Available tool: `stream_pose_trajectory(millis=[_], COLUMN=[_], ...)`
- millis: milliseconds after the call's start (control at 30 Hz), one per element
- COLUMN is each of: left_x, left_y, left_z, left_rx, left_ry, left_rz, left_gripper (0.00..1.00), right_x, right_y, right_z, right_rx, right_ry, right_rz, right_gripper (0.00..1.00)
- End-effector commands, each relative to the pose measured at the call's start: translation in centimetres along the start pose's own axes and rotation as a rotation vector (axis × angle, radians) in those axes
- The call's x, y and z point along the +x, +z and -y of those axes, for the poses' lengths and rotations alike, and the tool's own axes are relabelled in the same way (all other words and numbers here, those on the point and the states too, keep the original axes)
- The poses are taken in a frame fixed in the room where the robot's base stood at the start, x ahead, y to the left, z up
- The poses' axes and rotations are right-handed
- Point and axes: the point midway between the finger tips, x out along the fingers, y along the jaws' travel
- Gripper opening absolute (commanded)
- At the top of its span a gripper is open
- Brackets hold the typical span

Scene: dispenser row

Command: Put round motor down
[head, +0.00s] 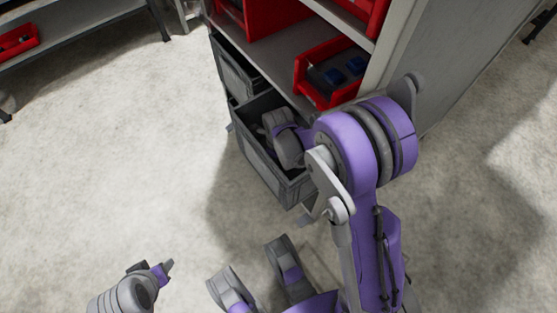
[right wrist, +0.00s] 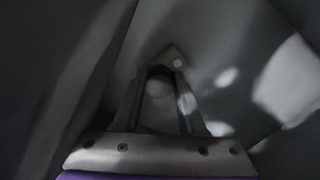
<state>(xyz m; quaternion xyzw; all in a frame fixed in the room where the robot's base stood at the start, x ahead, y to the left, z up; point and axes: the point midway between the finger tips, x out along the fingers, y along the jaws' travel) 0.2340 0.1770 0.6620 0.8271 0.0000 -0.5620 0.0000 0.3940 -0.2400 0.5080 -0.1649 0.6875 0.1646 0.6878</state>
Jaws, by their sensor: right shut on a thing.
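My right arm reaches down into an open dark grey bin (head: 256,170) at the lower part of the shelf, and its fingers are hidden there in the head view. In the right wrist view, my right gripper (right wrist: 162,75) is shut on the round motor (right wrist: 159,87), a small rounded grey shape between the fingers. Smooth grey surfaces, seemingly the bin's inside, surround it; the picture is dark, and I cannot tell whether the motor touches the bottom. My left gripper (head: 166,268) is low at the left over the floor, small and edge-on, with its opening unclear.
A red bin (head: 312,86) with dark and blue parts (head: 345,72) stands on the shelf just above the grey bin. Another grey bin (head: 232,72) is behind, at the left. The shelf's grey side panel (head: 460,60) rises at the right. The floor (head: 110,170) at the left is clear.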

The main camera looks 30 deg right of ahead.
Motion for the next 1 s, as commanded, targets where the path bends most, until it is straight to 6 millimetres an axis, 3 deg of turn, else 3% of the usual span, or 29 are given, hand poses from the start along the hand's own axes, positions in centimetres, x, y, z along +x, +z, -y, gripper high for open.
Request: stream_pose_trajectory(millis=[67,100,267,667,1000], left_x=[0.4,0.3,0.3,-0.3,-2.7], left_y=[0.1,0.1,0.1,-0.1,-0.6], left_z=[0.0,0.0,0.0,0.0,0.0], left_rx=[0.0,0.0,0.0,0.0,0.0], left_ry=[0.0,0.0,0.0,0.0,0.0], left_rz=[0.001,0.001,0.0,-0.001,-0.007], left_gripper=[0.5,0.5,0.5,0.5,0.5], right_x=[0.4,0.4,0.3,-0.6,-7.7], right_y=[0.0,0.0,0.0,0.0,-0.1], right_z=[0.0,0.0,0.0,0.0,0.0], right_rx=[0.0,0.0,0.0,0.0,0.0], right_ry=[0.0,0.0,0.0,0.0,-0.001], right_rz=[0.0,0.0,0.0,0.0,0.001], right_gripper=[0.0,0.44,0.7,0.7,0.7])
